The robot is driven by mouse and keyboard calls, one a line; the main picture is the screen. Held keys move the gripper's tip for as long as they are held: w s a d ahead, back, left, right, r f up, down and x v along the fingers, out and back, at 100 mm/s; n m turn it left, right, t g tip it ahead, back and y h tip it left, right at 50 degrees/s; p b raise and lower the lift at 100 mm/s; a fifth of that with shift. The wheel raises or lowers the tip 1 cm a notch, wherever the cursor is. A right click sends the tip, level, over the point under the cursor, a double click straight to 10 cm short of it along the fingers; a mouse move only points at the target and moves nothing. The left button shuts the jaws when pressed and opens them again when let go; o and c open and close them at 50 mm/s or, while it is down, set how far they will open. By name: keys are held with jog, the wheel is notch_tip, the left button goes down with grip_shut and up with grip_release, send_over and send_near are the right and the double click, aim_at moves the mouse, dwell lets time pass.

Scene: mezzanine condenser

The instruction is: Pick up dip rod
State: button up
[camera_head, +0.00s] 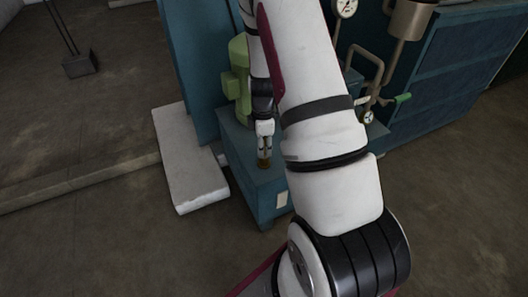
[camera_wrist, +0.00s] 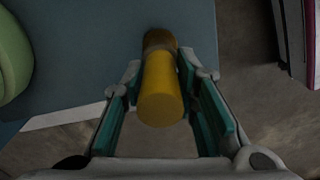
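The dip rod shows in the wrist view as a yellow cylinder (camera_wrist: 160,95) with a darker, brownish far part, its round end facing the camera. My gripper (camera_wrist: 160,73) has one finger on each side of it, with the fingertips very close to its sides. I cannot tell whether they touch it. In the head view, my gripper (camera_head: 265,150) points down over a blue block. A small brass-coloured piece of the rod (camera_head: 264,163) shows below the fingers. The rod's lower part is hidden.
The blue block (camera_head: 256,192) is under my gripper. A green rounded part (camera_head: 238,85) stands close behind; it also shows at the wrist view's left edge (camera_wrist: 12,58). A pale slab (camera_head: 187,165) lies to the left. Pipes and a gauge (camera_head: 345,8) are at right, beyond my arm.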

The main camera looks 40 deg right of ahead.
grip_shut()
notch_tip(320, 180, up, 21)
jog(key=p, duration=0.7)
jog(key=shift+p, duration=0.35)
dwell(0.7)
